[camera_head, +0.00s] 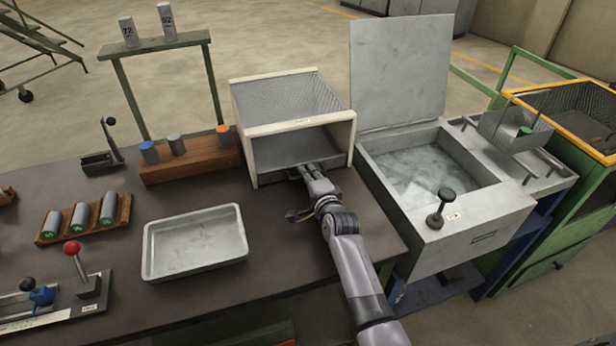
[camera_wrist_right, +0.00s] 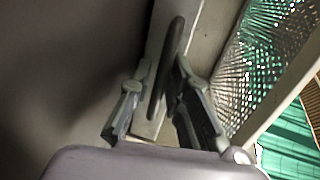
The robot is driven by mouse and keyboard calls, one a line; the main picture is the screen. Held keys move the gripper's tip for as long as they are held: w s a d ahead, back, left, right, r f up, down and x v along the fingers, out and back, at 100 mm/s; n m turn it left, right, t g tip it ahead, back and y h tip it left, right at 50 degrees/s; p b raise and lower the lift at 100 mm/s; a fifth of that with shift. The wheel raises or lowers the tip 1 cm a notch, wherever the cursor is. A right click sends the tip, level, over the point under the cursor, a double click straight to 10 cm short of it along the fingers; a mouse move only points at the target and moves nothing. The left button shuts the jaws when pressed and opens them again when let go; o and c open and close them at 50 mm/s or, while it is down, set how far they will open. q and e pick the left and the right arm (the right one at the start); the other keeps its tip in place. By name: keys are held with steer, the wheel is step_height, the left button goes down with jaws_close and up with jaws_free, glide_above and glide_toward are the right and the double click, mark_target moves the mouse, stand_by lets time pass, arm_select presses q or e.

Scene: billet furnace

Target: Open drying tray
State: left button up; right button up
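A cream-framed box with a mesh top (camera_head: 295,125) stands on the dark bench, its front facing me; I take it for the drying tray's housing. My right gripper (camera_head: 306,172) is at the lower part of its front. In the right wrist view, my right gripper (camera_wrist_right: 163,85) has its fingers on either side of a slim dark handle (camera_wrist_right: 168,60) on a pale strip. The fingers look apart, with small gaps beside the handle; firm contact does not show. The handle is hidden by the gripper in the head view. My left gripper is not in view.
A shallow metal pan (camera_head: 195,242) lies on the bench left of my right arm. A wooden block with cylinders (camera_head: 190,160) stands left of the box. A tank with its lid raised (camera_head: 420,172) stands close on the right. Bare bench lies in front of the box.

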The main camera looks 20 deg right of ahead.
jaws_close()
stand_by(0.3)
